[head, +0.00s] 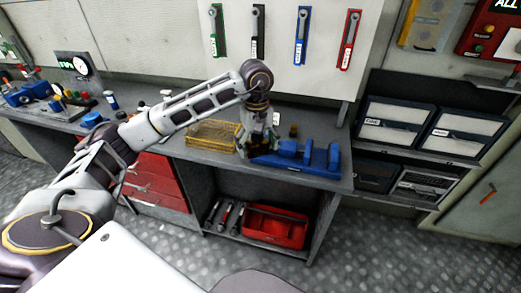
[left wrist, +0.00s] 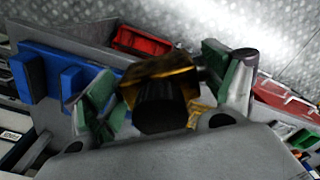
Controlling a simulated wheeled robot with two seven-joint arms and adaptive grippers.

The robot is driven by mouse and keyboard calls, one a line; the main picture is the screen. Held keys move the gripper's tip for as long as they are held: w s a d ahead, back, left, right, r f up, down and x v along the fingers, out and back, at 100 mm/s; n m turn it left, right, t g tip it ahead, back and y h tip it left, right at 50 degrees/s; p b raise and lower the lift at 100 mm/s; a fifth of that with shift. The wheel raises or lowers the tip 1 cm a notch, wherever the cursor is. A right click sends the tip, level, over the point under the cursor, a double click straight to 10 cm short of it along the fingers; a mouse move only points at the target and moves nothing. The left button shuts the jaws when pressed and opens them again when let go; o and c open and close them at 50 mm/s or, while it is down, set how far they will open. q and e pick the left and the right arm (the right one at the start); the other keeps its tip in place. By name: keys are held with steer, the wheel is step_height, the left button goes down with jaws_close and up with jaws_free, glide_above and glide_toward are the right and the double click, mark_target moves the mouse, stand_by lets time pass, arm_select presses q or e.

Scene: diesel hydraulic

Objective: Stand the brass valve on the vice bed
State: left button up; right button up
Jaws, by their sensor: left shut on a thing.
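My left gripper (head: 257,150) is low over the bench, just left of the blue vice (head: 310,157). In the left wrist view, the brass valve (left wrist: 160,70), a brass-coloured block with a dark round part towards the camera, sits between the green-padded fingers (left wrist: 158,88). The gripper is shut on it. In the head view the held valve is largely hidden by the gripper. The vice also shows in the left wrist view (left wrist: 72,82), left of the valve and apart from it. My right gripper is not in view.
A yellow wire basket (head: 212,134) stands left of the gripper on the bench (head: 335,184). A small dark brass-coloured piece (head: 293,130) stands behind the vice. A red tray (head: 275,226) is on the shelf below. Dark bins (head: 394,123) are at the right.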

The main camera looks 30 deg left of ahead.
mark_target(250, 151)
arm_select(q)
steer(key=shift+s+d+r+n, duration=0.2)
steer(key=shift+s+r+n, duration=0.1)
steer(key=shift+s+n, duration=0.25)
steer(key=shift+s+d+r+n, duration=0.15)
steer(key=shift+s+r+n, duration=0.2)
steer(key=shift+n, duration=0.3)
steer(key=s+n, duration=0.1)
steer(key=n, duration=0.1)
steer(key=shift+s+n, duration=0.3)
steer(key=n, duration=0.1)
steer(key=s+n, duration=0.1)
steer(key=n, duration=0.1)
steer(key=shift+a, duration=0.15)
steer(key=shift+n, duration=0.9)
steer(key=shift+n, duration=0.3)
